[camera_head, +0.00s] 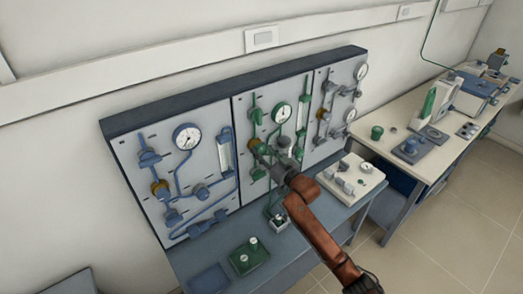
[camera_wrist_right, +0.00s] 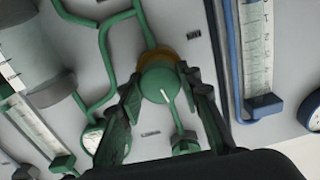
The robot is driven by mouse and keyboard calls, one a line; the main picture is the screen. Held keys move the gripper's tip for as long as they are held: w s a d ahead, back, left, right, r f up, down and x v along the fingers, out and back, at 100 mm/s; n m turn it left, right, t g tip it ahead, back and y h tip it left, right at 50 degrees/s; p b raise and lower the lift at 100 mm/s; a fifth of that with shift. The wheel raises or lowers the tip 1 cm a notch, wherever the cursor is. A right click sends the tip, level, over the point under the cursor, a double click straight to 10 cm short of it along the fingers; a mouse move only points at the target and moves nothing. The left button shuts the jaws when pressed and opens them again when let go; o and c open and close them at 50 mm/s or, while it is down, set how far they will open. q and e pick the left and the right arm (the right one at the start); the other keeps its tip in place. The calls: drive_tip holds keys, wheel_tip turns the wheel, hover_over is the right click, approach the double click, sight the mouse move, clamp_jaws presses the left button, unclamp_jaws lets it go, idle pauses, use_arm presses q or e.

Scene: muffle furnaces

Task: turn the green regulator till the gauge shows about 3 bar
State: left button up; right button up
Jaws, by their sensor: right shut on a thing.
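The green regulator is a round green knob (camera_wrist_right: 160,84) with a white index line, set on a brass collar. It sits in the middle of the wrist view, on green piping. My right gripper (camera_wrist_right: 164,92) is shut on it, with one dark finger on each side. In the head view my right gripper (camera_head: 260,150) reaches the middle panel and covers most of the regulator. The green line's gauge (camera_head: 281,112) is a round white dial above the gripper. It is partly hidden behind a finger in the wrist view (camera_wrist_right: 93,137). Its reading is too small to tell. My left gripper is not in view.
A blue-piped panel (camera_head: 216,157) is on the left and a grey-piped panel (camera_head: 341,76) on the right. A green box (camera_head: 248,256) and a white block with a gauge (camera_head: 350,178) stand on the bench below. A side bench (camera_head: 386,152) with apparatus is at right.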

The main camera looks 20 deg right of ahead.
drive_tip(key=o, duration=1.2)
drive_tip(key=shift+c, duration=0.2)
drive_tip(key=v, duration=1.2)
